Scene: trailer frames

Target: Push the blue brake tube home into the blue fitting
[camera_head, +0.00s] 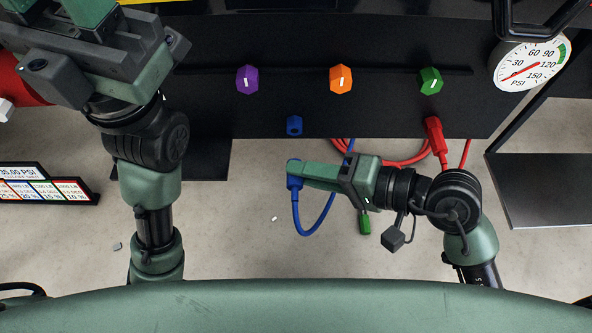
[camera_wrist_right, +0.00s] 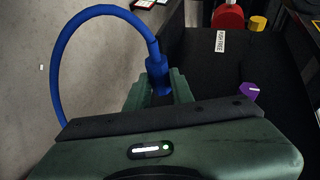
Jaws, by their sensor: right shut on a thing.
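The blue fitting (camera_head: 294,126) sits low on the dark panel in the head view. My right gripper (camera_head: 293,172) is shut on the end of the blue brake tube (camera_head: 299,222), a short way below the fitting and apart from it. The tube loops down and to the right, behind my gripper. In the right wrist view the tube (camera_wrist_right: 62,75) arcs to its thick blue end (camera_wrist_right: 156,70) between my fingers (camera_wrist_right: 160,92). My left gripper (camera_head: 62,25) is at the upper left; its fingertips are not clear.
Purple (camera_head: 247,79), orange (camera_head: 340,79) and green (camera_head: 431,81) knobs line the panel. A pressure gauge (camera_head: 530,65) is at the upper right. Red hoses (camera_head: 388,160) and a red connector (camera_head: 435,137) hang at the right.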

